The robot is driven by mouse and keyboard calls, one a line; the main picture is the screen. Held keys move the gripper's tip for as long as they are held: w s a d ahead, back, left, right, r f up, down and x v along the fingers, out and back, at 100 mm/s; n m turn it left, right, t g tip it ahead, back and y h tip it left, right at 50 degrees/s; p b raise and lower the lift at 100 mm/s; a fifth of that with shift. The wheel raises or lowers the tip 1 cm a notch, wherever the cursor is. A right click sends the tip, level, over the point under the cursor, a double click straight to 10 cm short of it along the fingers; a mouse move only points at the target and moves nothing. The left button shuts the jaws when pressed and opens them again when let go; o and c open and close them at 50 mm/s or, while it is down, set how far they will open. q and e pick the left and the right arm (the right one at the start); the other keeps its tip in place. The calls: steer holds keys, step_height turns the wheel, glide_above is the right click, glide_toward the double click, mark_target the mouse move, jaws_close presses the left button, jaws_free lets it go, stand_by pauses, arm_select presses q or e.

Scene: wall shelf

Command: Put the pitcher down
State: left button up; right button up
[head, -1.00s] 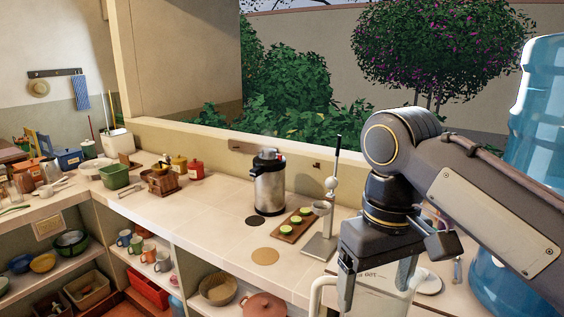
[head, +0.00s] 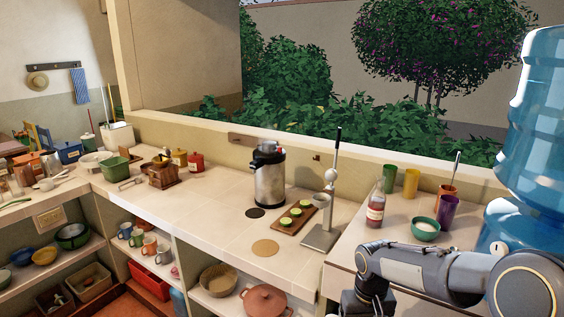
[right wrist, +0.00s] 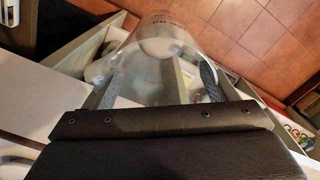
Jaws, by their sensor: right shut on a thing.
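The clear, see-through pitcher (right wrist: 145,60) shows in the right wrist view, with some printed lettering on its side. My right gripper (right wrist: 158,78) is shut on it, with one finger at each side. The red tiled floor and shelving show around and through it. In the head view my right arm is low at the right edge of the picture, and the pitcher is below the frame. What the gripper grasps exactly is partly hidden by the gripper body. My left gripper is in neither view.
The right counter (head: 352,240) holds a bottle (head: 376,208), a green bowl (head: 425,230), several coloured cups and a large blue water jug (head: 535,130). The long counter holds a steel dispenser (head: 269,178), a cutting board (head: 293,217) and a press stand (head: 322,237). A round tan mat (head: 265,247) is bare.

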steer(key=s+f, duration=0.1)
steer(key=f, duration=0.2)
steer(key=s+d+f, duration=0.1)
steer(key=f, duration=0.2)
steer(key=s+f, duration=0.2)
steer(key=f, duration=0.1)
steer(key=shift+d, duration=0.2)
steer(key=shift+r, duration=0.1)
steer(key=shift+d, duration=0.1)
steer(key=shift+c, duration=0.2)
